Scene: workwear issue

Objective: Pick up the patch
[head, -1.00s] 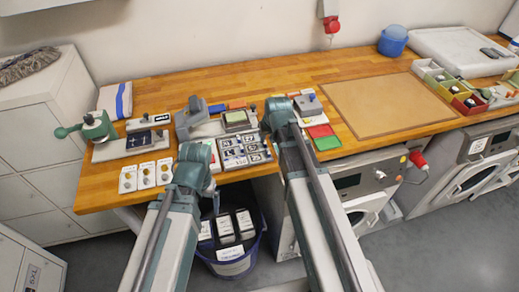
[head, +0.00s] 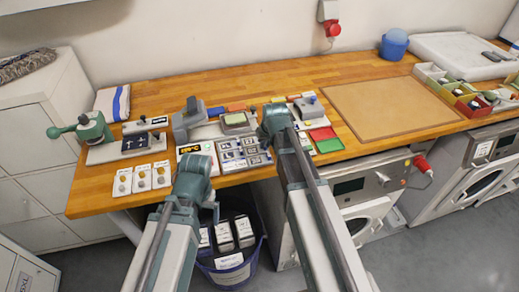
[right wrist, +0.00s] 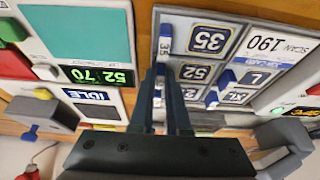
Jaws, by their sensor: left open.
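A grey tray of number patches (head: 262,160) lies near the bench's front edge; its patches read 35 and 52 in the right wrist view. A patch labelled 35 (right wrist: 208,38) lies flat in its top cell. A small blue-and-white tag (right wrist: 165,42), also marked 35, stands left of it. My right gripper (right wrist: 163,74) has its fingertips just below that tag; contact and the gap between them are unclear. In the head view the right gripper is hidden behind its wrist. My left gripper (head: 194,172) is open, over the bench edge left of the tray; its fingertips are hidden.
A blue bin (head: 228,270) with white boxes is below the bench edge. Green and red pads (head: 325,140) and a tan mat (head: 388,106) lie right. Several button cards (head: 142,179) lie left.

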